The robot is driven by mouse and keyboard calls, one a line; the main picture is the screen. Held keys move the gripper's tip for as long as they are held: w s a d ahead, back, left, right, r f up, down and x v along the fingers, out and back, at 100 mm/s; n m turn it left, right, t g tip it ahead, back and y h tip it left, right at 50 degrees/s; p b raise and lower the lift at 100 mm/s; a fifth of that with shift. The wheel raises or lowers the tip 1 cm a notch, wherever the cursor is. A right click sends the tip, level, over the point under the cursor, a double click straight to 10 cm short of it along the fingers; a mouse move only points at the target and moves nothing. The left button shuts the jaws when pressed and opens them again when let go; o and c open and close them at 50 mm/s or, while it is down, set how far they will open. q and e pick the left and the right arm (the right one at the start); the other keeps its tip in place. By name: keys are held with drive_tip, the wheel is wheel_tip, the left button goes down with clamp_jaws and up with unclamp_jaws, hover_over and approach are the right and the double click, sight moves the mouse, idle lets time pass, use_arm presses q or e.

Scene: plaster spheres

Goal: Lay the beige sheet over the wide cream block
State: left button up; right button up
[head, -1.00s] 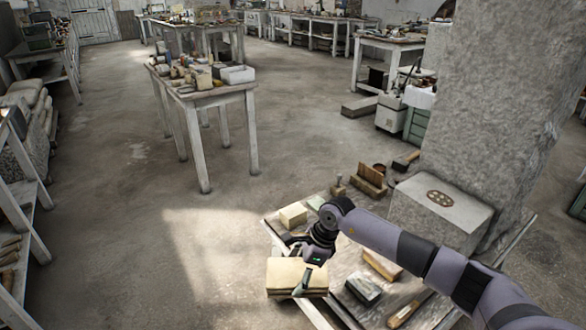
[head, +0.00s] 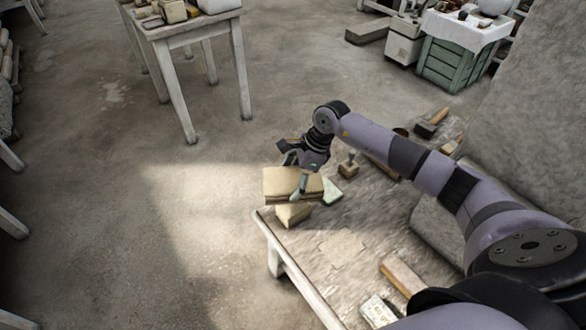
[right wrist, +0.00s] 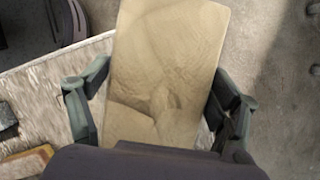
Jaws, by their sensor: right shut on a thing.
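My right gripper (head: 301,186) is shut on the beige sheet (head: 280,181), which looks like a thick, folded slab. In the right wrist view the sheet (right wrist: 170,55) lies between the two fingers, its face creased. In the head view it hangs at the far left corner of the table, in front of a cream block (head: 291,217). The sheet hides the block's upper part. I cannot tell whether they touch. My left gripper is not in view.
The worktable (head: 300,250) carries a pale green piece (head: 332,192), a wooden-handled stamp (head: 348,165), a brown-edged block (head: 402,277) and a small lettered box (head: 379,311). A stone pillar (head: 535,120) stands at right.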

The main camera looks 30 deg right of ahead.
drive_tip(key=shift+s+a+r, duration=0.1)
drive_tip(key=shift+s+r, duration=0.05)
drive_tip(key=shift+s, duration=0.05)
drive_tip(key=shift+w+f+b, duration=0.1)
drive_tip(key=shift+f+b, duration=1.65)
drive_tip(key=shift+f, duration=1.1)
drive_tip(key=shift+b, duration=0.3)
drive_tip(key=shift+f, duration=0.15)
drive_tip(key=shift+f+b, duration=0.25)
drive_tip(key=shift+b, duration=0.15)
drive_tip(key=shift+f, duration=0.1)
drive_tip(key=shift+f, duration=0.15)
drive_tip(key=o, duration=1.3)
